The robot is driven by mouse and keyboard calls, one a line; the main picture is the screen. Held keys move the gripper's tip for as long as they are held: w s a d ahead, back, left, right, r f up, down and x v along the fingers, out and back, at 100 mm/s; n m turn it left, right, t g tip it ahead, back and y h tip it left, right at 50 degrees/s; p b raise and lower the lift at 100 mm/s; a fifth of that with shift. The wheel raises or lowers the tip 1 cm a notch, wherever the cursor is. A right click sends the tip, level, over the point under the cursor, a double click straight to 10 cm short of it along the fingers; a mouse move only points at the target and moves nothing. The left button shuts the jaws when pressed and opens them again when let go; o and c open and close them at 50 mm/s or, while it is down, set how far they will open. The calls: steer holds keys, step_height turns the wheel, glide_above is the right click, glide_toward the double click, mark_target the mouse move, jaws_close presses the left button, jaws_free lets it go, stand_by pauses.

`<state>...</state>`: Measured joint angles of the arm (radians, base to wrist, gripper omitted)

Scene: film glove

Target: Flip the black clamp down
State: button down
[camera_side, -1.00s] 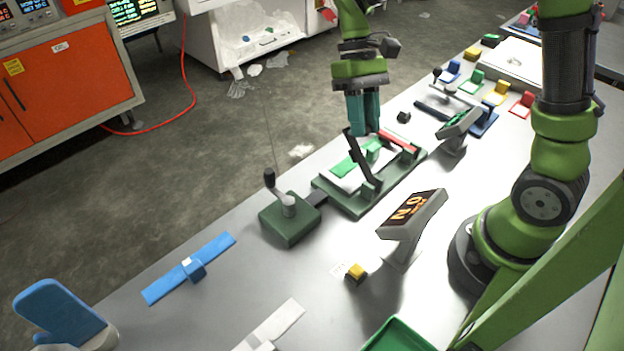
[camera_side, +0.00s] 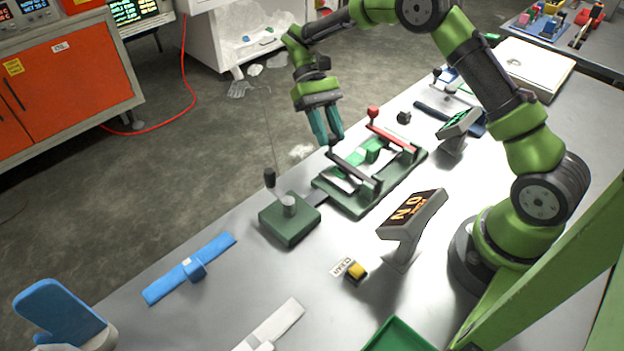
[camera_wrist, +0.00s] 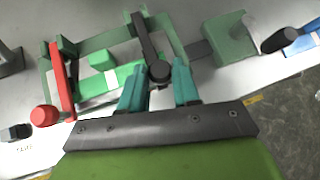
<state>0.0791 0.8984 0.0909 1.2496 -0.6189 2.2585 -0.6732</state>
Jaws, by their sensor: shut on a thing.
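The black clamp (camera_side: 355,168) is a lever hinged at the near side of the green fixture (camera_side: 352,208). It lies low across the fixture, nearly parallel to the red clamp (camera_side: 392,138), which is also down. In the wrist view the black clamp (camera_wrist: 146,38) ends in a round black knob (camera_wrist: 159,72) between the teal fingertips. My gripper (camera_side: 330,142) is shut on this knob end, at the fixture's far edge; it also shows in the wrist view (camera_wrist: 160,88). A white and green sheet (camera_wrist: 112,84) lies on the fixture under the clamps.
A green box with a black-knobbed lever (camera_side: 289,220) stands left of the fixture. A sign reading "NO" (camera_side: 410,215) and a yellow button (camera_side: 356,270) stand on the near side. A blue strip (camera_side: 190,268) lies at the left. A small black block (camera_side: 404,117) sits beyond the red clamp.

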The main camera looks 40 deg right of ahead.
steer(key=shift+w+f, duration=0.35)
steer(key=shift+f, duration=0.15)
steer(key=shift+a, duration=0.15)
steer(key=c, duration=0.9)
jaws_free()
steer(key=shift+o, duration=0.2)
steer(key=shift+s, duration=0.1)
step_height(320, 180, up, 9)
steer(key=w, duration=0.2)
steer(key=shift+d, duration=0.45)
steer(key=shift+w, duration=0.1)
